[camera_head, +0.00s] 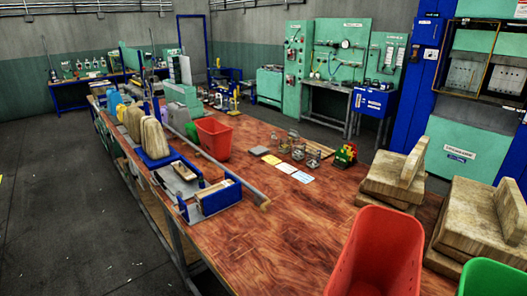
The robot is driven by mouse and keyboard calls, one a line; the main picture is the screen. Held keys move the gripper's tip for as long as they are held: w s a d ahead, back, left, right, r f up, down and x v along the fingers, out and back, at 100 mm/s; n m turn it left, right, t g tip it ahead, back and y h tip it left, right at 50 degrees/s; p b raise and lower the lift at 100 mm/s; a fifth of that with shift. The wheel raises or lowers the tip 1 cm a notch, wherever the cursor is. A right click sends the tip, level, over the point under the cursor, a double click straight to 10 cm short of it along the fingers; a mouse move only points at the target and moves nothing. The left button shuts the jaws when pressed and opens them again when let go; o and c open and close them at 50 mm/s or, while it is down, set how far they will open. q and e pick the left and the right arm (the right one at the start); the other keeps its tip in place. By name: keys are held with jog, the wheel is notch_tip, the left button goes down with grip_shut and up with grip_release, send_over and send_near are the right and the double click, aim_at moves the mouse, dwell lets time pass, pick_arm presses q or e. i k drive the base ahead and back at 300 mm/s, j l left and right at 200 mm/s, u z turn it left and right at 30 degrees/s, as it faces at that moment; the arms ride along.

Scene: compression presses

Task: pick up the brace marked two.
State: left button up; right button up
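I can read no number two on any piece, so I cannot tell which thing is the brace. Small metal clamp-like pieces (312,158) stand on the red-brown wooden table (265,232) right of its middle. Two tan rounded blocks (153,138) stand upright at the table's left side, the nearer one at a blue holder. Stacked wooden pieces with an upright board (398,172) lie at the right, and a larger similar stack (485,222) is nearer. Neither of my grippers shows in the view.
A red bin (374,258) and a green bin (491,281) are at the near right. Another red bin (213,140) stands farther back. A long grey bar (228,173) lies along the left side near a blue tray (216,207). The near middle tabletop is clear.

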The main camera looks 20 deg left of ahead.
aim_at(183, 172)
jog(key=k+j+z, duration=0.1)
jog(key=z, duration=1.95)
jog(key=u, duration=3.2)
jog(key=i+u, duration=0.15)
jog(key=i, duration=1.6)
jog(key=i+j+z, duration=0.1)
jog(key=i, duration=0.7)
jog(key=i+j, duration=0.15)
jog(key=i, duration=0.6)
